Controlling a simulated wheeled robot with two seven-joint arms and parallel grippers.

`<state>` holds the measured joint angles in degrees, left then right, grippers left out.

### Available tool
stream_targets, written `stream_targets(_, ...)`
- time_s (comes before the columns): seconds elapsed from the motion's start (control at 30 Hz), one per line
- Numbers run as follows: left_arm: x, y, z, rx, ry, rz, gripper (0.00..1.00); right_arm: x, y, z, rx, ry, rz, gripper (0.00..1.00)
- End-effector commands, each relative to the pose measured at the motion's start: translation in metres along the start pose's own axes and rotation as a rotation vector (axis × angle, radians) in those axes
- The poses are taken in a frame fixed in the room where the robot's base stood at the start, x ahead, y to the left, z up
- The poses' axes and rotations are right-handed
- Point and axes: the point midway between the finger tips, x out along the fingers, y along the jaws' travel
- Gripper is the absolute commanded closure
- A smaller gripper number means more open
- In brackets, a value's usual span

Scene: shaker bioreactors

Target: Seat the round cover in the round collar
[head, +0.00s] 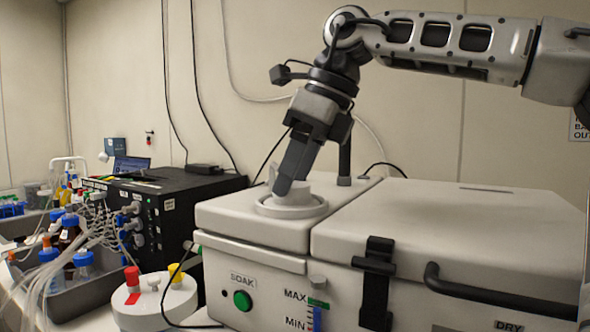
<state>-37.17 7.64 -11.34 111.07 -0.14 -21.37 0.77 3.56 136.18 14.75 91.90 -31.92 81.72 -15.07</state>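The round collar (291,211) is a white raised ring on top of the left section of the white bath unit. A white piece that looks like the round cover (300,189) is at the collar's opening, partly hidden by my fingers. I cannot tell whether it sits flat inside the ring. My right gripper (285,188) reaches down from the upper right, slightly tilted, with its dark fingers close together at the cover. It appears shut on the cover's upper part. My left gripper is not in view.
A large closed lid (455,225) with a dark handle lies right of the collar. A black control box (165,210) stands left.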

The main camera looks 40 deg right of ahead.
Motion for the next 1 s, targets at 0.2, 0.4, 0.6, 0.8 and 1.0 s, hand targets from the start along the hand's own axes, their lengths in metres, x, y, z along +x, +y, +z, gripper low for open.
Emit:
stream_targets(0.2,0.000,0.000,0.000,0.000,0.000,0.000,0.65,-0.001,0.000,0.000,0.000,-0.001,0.000,0.29)
stream_targets(0.4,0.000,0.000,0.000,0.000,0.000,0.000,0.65,0.000,0.000,0.000,0.000,0.000,0.000,0.29)
stream_targets(0.6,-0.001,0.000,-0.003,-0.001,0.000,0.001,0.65,-0.009,0.000,0.001,0.001,-0.003,-0.002,0.29)
stream_targets(0.8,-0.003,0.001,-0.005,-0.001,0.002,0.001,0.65,-0.050,0.000,0.002,0.002,-0.004,-0.004,0.29)
stream_targets(1.0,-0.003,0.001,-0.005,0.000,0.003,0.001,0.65,-0.099,-0.001,0.001,0.003,-0.004,-0.004,0.29)
